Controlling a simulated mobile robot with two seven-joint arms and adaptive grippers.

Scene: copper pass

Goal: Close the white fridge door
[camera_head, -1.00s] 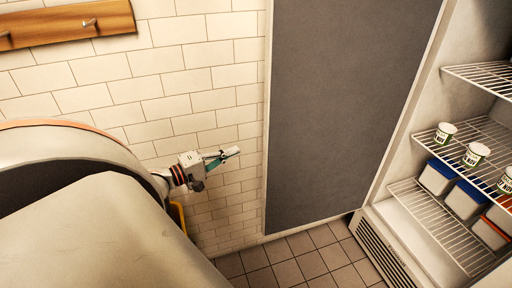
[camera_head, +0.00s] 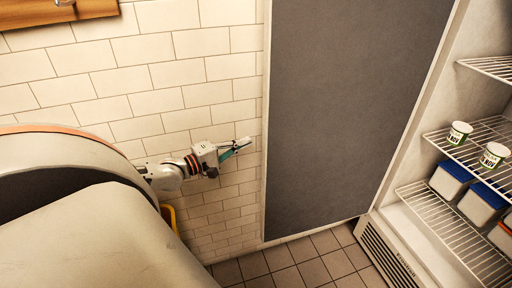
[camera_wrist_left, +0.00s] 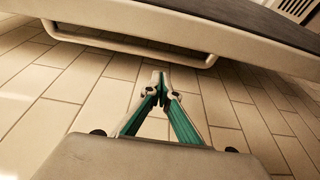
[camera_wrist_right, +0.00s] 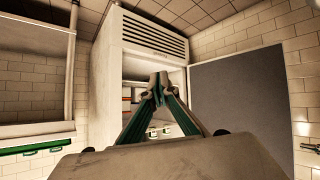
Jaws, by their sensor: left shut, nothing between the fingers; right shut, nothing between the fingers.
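The white fridge (camera_head: 432,120) stands open at the right, its lit shelves showing. Its door (camera_head: 340,110) is swung wide open, with the grey inner panel facing me; the panel also shows at the right of the right wrist view (camera_wrist_right: 235,100). In the left wrist view the door's pale edge and a white bar handle (camera_wrist_left: 130,42) cross the top. My left gripper (camera_head: 246,144) is shut and empty, just left of the door's free edge; I cannot tell if it touches. It points toward the handle side (camera_wrist_left: 162,80). My right gripper (camera_wrist_right: 158,82) is shut and empty, facing the fridge from afar.
White tubs (camera_head: 459,133) and blue-lidded boxes (camera_head: 450,180) sit on the wire shelves. A tiled wall (camera_head: 190,70) lies behind my left arm, with a wooden rail (camera_head: 60,12) at the upper left. The tiled floor (camera_head: 300,262) before the door looks clear.

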